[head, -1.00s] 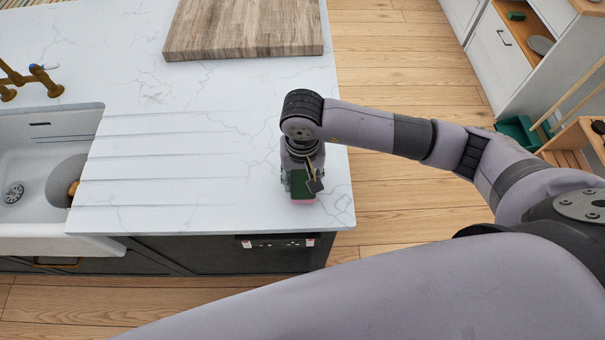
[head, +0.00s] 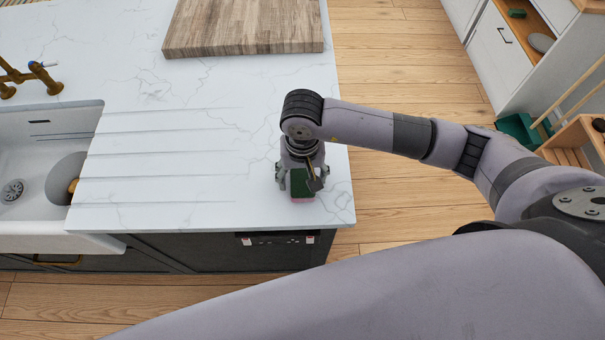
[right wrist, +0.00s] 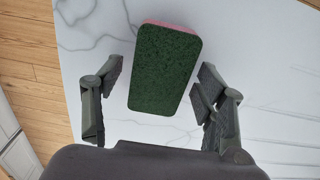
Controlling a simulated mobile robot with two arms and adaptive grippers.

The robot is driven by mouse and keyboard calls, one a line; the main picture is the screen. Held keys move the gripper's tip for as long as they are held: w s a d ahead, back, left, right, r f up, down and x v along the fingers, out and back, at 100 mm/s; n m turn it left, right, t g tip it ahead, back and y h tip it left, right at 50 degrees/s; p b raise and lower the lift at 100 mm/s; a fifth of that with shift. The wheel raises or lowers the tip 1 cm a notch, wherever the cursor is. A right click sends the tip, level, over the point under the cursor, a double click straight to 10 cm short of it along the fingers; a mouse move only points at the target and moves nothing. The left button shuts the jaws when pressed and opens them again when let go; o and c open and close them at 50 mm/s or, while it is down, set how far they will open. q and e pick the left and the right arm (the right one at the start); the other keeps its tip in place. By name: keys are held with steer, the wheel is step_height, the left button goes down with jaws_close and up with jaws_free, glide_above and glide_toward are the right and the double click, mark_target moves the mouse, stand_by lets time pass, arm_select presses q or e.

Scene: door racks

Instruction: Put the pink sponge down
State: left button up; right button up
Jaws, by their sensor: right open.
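The pink sponge (right wrist: 165,70) has a dark green top face, with a pink edge showing at its far end in the right wrist view. In the head view the sponge (head: 302,186) is on the white marble counter (head: 200,160) near its front right corner. My right gripper (right wrist: 160,108) is open around the sponge, with a finger on each side and a gap to both. It also shows in the head view (head: 300,180), pointing down at the counter. My left gripper is not in view.
A wooden board (head: 243,30) lies at the back of the counter. A sink (head: 40,160) with a brass tap (head: 30,78) is at the left. The counter between sink and gripper is clear. A green bin (head: 520,130) stands on the wooden floor at the right.

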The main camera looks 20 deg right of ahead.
mark_target(302, 178)
steer(key=shift+r+p, duration=0.25)
steer(key=shift+p, duration=0.15)
step_height(302, 178, up, 12)
steer(key=b, duration=0.4)
steer(key=shift+b, duration=0.4)
